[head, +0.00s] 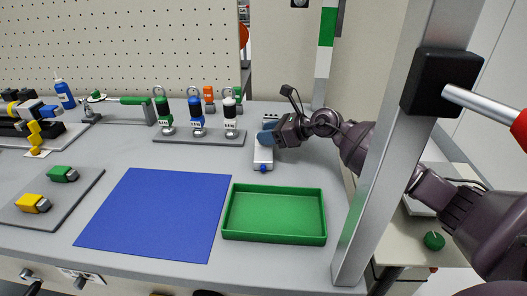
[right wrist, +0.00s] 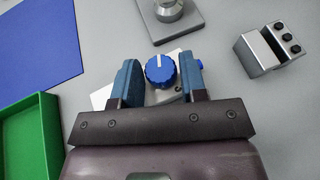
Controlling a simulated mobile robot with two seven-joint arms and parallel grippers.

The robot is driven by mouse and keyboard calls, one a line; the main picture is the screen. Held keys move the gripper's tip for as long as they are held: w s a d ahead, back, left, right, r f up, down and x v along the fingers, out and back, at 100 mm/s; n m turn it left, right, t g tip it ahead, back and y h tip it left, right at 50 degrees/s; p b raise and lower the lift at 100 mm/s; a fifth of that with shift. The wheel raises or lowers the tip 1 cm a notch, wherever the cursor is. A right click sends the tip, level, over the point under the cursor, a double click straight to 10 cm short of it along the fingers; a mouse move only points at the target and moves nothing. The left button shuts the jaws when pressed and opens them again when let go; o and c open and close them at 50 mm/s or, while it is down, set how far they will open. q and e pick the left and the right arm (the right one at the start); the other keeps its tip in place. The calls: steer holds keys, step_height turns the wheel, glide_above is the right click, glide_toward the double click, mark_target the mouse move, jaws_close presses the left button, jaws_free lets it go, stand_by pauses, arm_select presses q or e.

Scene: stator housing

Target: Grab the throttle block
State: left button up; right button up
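What I take for the throttle block is a light grey block (head: 263,154) with a blue part at its near end, lying on the grey table right of centre. In the right wrist view its round blue knob (right wrist: 160,70) with a white pointer mark faces up. My right gripper (head: 267,136) is over the far part of the block. In the right wrist view its blue fingers (right wrist: 160,84) are apart, one on each side of the knob, with a small gap showing on both sides. The fingers hide part of the block. My left gripper is not in view.
A green tray (head: 274,239) and a blue mat (head: 158,213) lie nearer. A grey block with black knobs (right wrist: 270,48) sits close by. A metal post (head: 395,160) rises at the right.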

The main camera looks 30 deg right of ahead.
jaws_close()
steer(key=shift+r, duration=0.1)
